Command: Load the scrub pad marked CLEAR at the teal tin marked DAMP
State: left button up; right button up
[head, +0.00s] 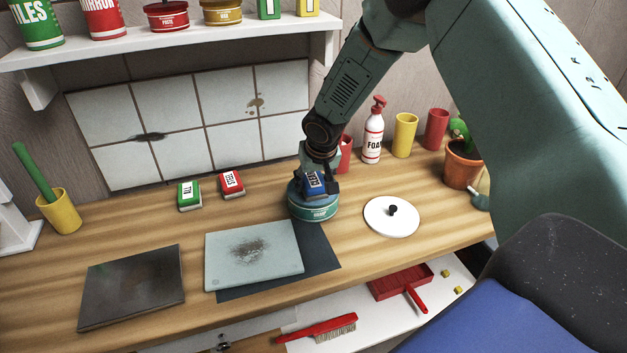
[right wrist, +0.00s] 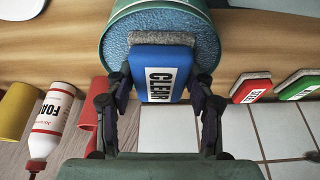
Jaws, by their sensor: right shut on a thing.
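My right gripper (head: 318,180) is shut on the blue scrub pad (right wrist: 160,85), which reads CLEAR in the right wrist view. The pad also shows in the head view (head: 314,184). It is at the open top of the teal tin (head: 313,211), whose label is too small to read in the head view. In the right wrist view the pad's grey scrubbing edge lies over the tin's speckled blue filling (right wrist: 196,32); I cannot tell whether they touch. A white round lid (head: 391,219) with a black knob lies right of the tin. My left gripper is not in view.
A green pad (head: 190,195) and a red pad (head: 231,184) lie left of the tin. A pale stained tile (head: 252,256) on a dark mat and a dark slate tile (head: 132,287) are in front. A foam bottle (head: 373,135) and cups stand behind right.

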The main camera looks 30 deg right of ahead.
aim_at(314, 180)
jog(key=shift+r+p, duration=2.6)
jog(key=shift+r, duration=0.95)
jog(key=shift+f, duration=0.15)
jog(key=shift+s, duration=0.1)
